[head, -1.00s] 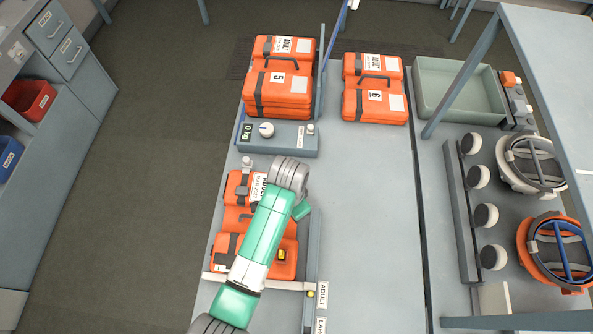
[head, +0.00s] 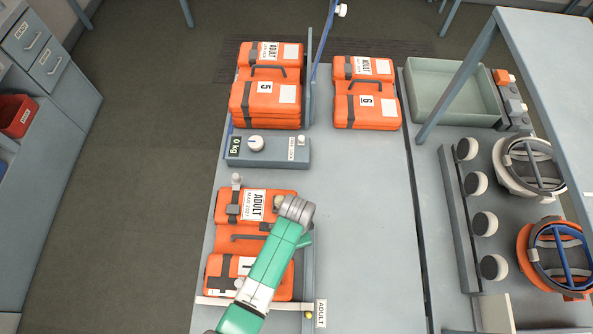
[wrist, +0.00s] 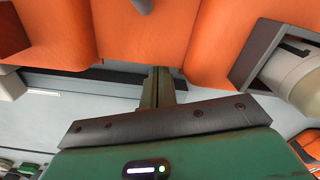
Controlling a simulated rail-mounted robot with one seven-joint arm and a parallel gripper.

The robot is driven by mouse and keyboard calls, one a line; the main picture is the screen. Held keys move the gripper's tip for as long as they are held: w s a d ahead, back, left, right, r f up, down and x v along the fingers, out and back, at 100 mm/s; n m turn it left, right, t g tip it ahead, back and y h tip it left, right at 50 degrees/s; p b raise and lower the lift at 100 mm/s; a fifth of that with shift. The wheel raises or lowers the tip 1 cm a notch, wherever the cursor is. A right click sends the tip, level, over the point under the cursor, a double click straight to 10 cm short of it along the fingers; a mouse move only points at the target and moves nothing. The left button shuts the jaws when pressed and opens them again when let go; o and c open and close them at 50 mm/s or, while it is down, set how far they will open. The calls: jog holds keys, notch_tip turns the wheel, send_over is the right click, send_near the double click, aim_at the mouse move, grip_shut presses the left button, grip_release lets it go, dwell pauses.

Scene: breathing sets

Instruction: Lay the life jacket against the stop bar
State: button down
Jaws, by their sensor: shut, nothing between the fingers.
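The orange life jacket (head: 228,206), marked ADULT, lies flat at the front left of the grey bench, with dark straps across it. A low grey bar (head: 308,262) runs along its right side, and a pale bar (head: 222,301) crosses at its front edge. I cannot tell which is the stop bar, or whether the jacket touches either. My arm covers part of the jacket's right side. My gripper's fingers (wrist: 163,80) are shut and empty, close to the orange jacket (wrist: 150,35) in the wrist view. In the head view my arm hides them.
A scale (head: 268,151) reading 0 kg stands behind the jacket, with orange jackets numbered 5 (head: 266,98) beyond it. Jacket 6 (head: 368,108) lies to their right. A green tray (head: 450,92) and helmets (head: 560,258) are farther right. The bench's middle (head: 365,220) is clear.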

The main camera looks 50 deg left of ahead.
jog(key=shift+f, duration=0.25)
jog(key=shift+s+a+r+p, duration=0.2)
jog(key=shift+s+p, duration=0.15)
jog(key=shift+p, duration=0.2)
jog(key=shift+s+p, duration=0.3)
jog(key=shift+s, duration=0.05)
jog(key=shift+s+a+f, duration=0.1)
jog(key=shift+f, duration=0.1)
jog(key=shift+r, duration=0.1)
